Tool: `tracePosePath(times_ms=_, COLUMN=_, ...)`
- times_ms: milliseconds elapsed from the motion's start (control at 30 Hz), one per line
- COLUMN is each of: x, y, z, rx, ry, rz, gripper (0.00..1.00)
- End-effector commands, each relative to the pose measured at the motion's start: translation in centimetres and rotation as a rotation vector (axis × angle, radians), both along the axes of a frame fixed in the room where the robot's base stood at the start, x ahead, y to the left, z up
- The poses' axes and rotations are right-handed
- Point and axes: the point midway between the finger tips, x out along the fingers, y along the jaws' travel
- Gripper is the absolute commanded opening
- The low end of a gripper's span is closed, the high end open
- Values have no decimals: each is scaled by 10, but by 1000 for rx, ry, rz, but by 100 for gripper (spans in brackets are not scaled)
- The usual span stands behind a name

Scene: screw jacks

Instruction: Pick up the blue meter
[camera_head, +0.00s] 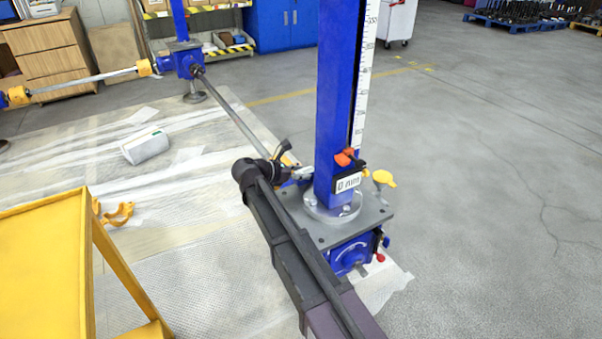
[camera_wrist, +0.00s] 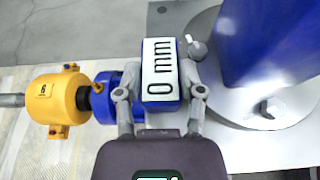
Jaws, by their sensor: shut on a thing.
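The blue meter (camera_wrist: 161,75) is a small block with blue sides and a white face marked "0 mm". In the wrist view it sits upright in the middle, between the two grey fingers of my gripper (camera_wrist: 160,88), which is shut on it. In the head view my gripper (camera_head: 291,174) is just left of the blue column (camera_head: 338,110), above the grey base plate (camera_head: 318,226). The meter cannot be made out clearly there. Whether it touches the plate is unclear.
A "0 mm" pointer (camera_head: 348,182) with orange and black parts is on the column's scale. A yellow coupling (camera_wrist: 55,98) is at left in the wrist view. A yellow stand (camera_head: 42,260) is at lower left. Open floor (camera_head: 490,190) lies right.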

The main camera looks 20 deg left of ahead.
Motion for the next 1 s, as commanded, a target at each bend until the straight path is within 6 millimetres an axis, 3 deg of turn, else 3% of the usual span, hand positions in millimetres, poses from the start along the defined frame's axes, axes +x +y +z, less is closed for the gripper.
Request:
tracePosePath(times_ms=600, x=1, y=-1, z=67, rx=-1, ry=-1, rz=-1, gripper=0)
tracePosePath(times_ms=1000, x=1, y=-1, z=85, rx=-1, ry=-1, rz=-1, gripper=0)
